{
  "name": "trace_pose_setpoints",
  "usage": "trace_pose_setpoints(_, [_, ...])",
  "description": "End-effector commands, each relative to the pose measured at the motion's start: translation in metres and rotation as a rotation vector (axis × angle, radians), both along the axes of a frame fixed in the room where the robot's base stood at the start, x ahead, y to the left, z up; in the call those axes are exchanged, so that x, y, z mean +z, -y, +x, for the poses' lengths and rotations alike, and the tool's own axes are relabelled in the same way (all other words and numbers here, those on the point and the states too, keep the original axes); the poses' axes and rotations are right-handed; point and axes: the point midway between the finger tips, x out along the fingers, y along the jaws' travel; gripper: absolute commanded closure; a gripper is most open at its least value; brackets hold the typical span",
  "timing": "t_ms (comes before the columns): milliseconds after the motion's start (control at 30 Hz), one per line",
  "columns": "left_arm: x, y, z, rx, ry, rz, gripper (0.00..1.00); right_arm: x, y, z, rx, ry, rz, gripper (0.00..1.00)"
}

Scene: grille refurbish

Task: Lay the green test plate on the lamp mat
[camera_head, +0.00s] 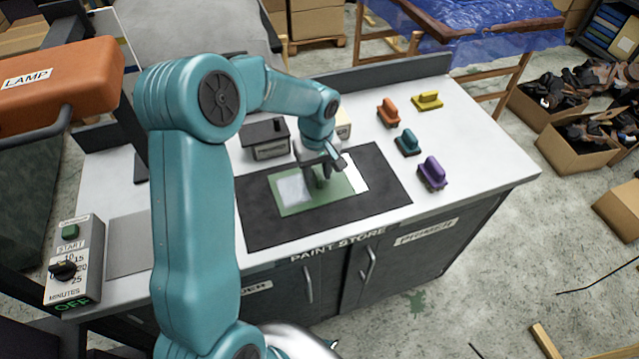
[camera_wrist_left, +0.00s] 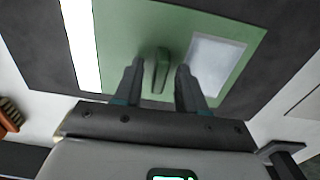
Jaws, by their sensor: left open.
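The green test plate (camera_head: 330,195) lies flat on a large dark mat (camera_head: 385,185) on the bench. It has a pale grey patch on its left part and a small upright green handle (camera_wrist_left: 161,70) near its middle. My left gripper (camera_head: 322,178) is low over the plate, pointing down. In the left wrist view, the open fingers of this gripper (camera_wrist_left: 160,82) stand on either side of the handle, with gaps visible. A plain grey mat (camera_head: 130,243) lies at the bench's left end, near the orange lamp (camera_head: 60,85); no label shows on it. My right gripper is not in view.
A timer box (camera_head: 75,262) reading OFF stands at the bench's left edge. A dark-topped box (camera_head: 266,140) is behind the dark mat. Orange (camera_head: 388,113), teal (camera_head: 407,142), yellow (camera_head: 427,101) and purple (camera_head: 432,174) handled blocks stand to the right. A white strip (camera_head: 357,178) adjoins the plate.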

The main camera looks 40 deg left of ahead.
Motion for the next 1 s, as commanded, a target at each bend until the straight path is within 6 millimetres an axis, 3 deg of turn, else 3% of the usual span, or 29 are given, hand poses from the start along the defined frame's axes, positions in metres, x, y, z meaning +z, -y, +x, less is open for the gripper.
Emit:
trace_pose_setpoints(167, [0.000,0.000,0.000,0.000,0.000,0.000,0.60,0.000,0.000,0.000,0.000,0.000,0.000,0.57])
trace_pose_setpoints(300, [0.000,0.000,0.000,0.000,0.000,0.000,1.00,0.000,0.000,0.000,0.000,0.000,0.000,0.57])
trace_pose_setpoints(1000, [0.011,0.000,0.001,0.001,0.003,0.001,1.00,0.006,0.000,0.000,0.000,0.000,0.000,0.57])
